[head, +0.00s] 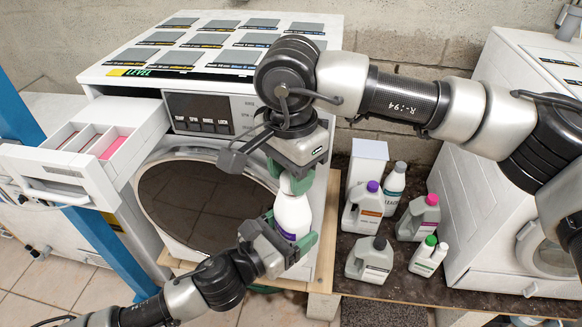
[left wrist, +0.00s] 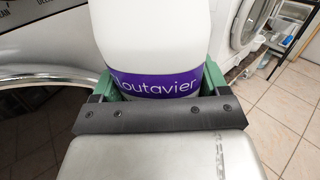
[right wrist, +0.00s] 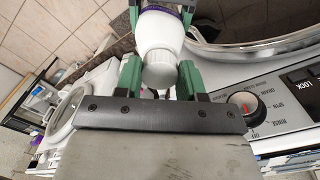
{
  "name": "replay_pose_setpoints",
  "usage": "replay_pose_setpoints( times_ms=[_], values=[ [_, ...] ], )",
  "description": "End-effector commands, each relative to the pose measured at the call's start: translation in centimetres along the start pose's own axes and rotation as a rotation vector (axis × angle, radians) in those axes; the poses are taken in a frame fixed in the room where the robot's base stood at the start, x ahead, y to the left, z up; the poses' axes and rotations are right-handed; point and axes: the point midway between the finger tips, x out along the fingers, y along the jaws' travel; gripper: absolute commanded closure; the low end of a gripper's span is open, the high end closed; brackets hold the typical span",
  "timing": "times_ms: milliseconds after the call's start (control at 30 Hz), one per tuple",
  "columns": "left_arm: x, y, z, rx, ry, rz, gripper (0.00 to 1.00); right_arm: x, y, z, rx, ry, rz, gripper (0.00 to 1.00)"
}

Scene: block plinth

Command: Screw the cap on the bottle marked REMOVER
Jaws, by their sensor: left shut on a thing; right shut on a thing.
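A white bottle (head: 292,212) with a purple label stands upright in front of the washing machine's round door, held in the air. My left gripper (head: 288,238) is shut around its lower body. In the left wrist view the bottle (left wrist: 150,35) shows lettering like "outavier" on the label; the word REMOVER is not readable. My right gripper (head: 294,183) is above, pointing down, shut at the bottle's top. In the right wrist view a white cap (right wrist: 159,72) sits between its green fingers, in line with the bottle's neck. I cannot tell how far it is threaded.
Several bottles, including a grey one with a pink cap (head: 418,217), and a white box (head: 368,160) stand on the dark board at right. An open detergent drawer (head: 100,150) juts out at left. A blue post (head: 70,190) stands beside it.

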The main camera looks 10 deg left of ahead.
Motion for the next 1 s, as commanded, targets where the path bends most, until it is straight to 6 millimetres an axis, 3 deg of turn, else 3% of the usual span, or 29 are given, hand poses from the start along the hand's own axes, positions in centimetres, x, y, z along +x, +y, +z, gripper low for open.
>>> replay_pose_setpoints(
  times_ms=[100, 133, 333, 1000],
  values=[
    [0.01, 0.00, 0.08, 0.000, -0.002, 0.000, 0.68, 0.27, 0.02, 0.01, 0.000, -0.001, 0.000, 0.82],
    [0.01, 0.00, 0.08, 0.000, -0.002, 0.000, 0.92, 0.22, 0.01, 0.00, 0.000, 0.000, 0.000, 0.82],
    [0.01, 0.00, 0.07, 0.000, -0.002, 0.000, 0.92, 0.23, -0.06, -0.01, 0.152, 0.000, 0.001, 0.82],
    [0.00, -0.03, 0.04, 0.001, -0.001, -0.001, 0.92, 0.43, -0.40, -0.30, 1.546, -0.001, 0.010, 0.82]
  ],
)
